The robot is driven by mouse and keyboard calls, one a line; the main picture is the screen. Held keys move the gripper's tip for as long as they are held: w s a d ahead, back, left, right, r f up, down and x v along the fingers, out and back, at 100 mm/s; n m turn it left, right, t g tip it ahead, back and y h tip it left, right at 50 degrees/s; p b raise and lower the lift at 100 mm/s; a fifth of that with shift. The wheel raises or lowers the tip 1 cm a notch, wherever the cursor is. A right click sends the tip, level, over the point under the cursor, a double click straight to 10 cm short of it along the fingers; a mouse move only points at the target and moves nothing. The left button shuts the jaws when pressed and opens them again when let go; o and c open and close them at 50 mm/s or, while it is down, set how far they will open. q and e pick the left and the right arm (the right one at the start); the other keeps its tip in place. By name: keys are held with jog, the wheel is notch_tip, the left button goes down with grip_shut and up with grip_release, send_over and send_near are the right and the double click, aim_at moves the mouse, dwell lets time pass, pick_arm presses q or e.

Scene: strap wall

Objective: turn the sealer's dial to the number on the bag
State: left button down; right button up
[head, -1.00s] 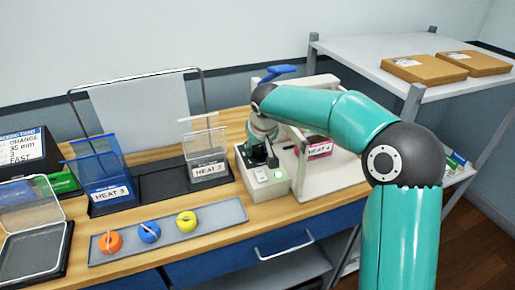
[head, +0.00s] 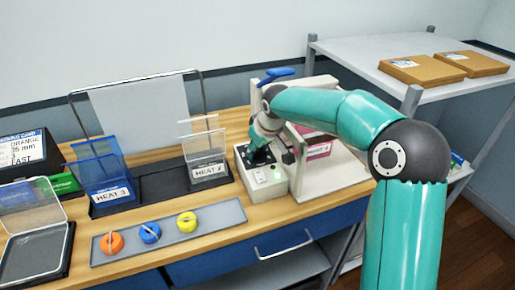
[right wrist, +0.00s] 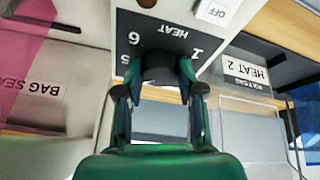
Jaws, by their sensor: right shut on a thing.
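The bag sealer (head: 330,172) is a cream press with a blue handle (head: 277,74) and a control box (head: 268,188) at its front left. A pink bag (head: 322,142) sits in the press; its label seems to read HEAT 4. My right gripper (head: 259,158) points down at the box. In the right wrist view, the gripper (right wrist: 160,82) is shut on the dark dial (right wrist: 160,66) of the HEAT panel. The numbers 1, 5 and 6 show around it; the other numbers and the pointer are hidden. My left gripper is out of view.
A blue bag marked HEAT 3 (head: 112,196) and a clear bag marked HEAT 2 (head: 208,172) stand left of the sealer. A grey tray (head: 215,227) holds orange, blue and yellow round pieces. A shelf with brown boxes (head: 422,69) stands right.

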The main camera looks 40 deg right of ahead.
jog(key=shift+r, duration=0.1)
jog(key=o, duration=1.1)
jog(key=shift+o, duration=0.2)
jog(key=v, duration=1.1)
jog(key=shift+s+r, duration=0.15)
jog(key=shift+r, duration=0.2)
jog(key=shift+a, duration=0.1)
